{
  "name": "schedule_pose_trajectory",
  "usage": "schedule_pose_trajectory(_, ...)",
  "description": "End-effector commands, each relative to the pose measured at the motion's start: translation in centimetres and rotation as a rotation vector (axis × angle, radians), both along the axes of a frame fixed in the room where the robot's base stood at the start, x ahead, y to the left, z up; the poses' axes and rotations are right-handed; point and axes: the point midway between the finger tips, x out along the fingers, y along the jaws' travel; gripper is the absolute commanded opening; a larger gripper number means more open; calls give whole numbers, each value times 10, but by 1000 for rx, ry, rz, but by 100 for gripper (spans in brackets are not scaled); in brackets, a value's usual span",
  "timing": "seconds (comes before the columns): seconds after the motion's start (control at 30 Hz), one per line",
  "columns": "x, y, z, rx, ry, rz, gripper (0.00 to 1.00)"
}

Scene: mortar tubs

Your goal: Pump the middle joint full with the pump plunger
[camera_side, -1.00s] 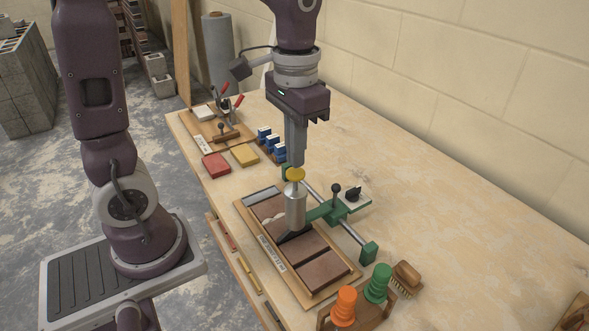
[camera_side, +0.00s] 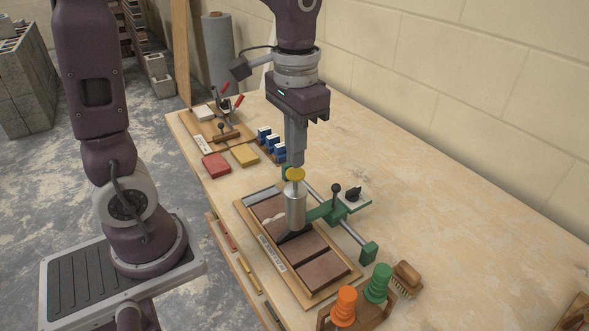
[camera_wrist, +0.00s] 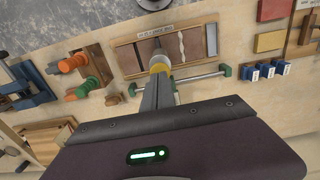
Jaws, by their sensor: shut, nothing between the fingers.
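The pump (camera_side: 295,207) is a silver upright cylinder with a yellow plunger cap (camera_side: 295,174) on top. It stands over the framed tray (camera_side: 342,284) of brown bricks, its dark foot at the middle joint (camera_side: 290,238), which it mostly hides. How full that joint is cannot be told. Whitish mortar (camera_side: 273,218) shows in the joint to the left; the joint to the right looks dark and empty. My gripper (camera_side: 296,164) is shut and empty, its fingertips just above or touching the cap. The cap also shows in the wrist view (camera_wrist: 158,66).
A green carriage (camera_side: 325,212) on a metal rail holds the pump, with a black-knobbed lever (camera_side: 336,190). Orange (camera_side: 344,306) and green (camera_side: 377,283) ridged pieces and a brush (camera_side: 406,278) stand in front. Blue clips (camera_side: 270,142) and red and yellow blocks lie behind.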

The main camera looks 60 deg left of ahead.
Motion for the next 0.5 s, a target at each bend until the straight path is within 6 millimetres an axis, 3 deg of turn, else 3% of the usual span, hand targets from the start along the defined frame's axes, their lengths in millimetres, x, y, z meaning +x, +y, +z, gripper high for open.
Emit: schedule_pose_trajectory(0.5,0,0,-10,0,1,0,0)
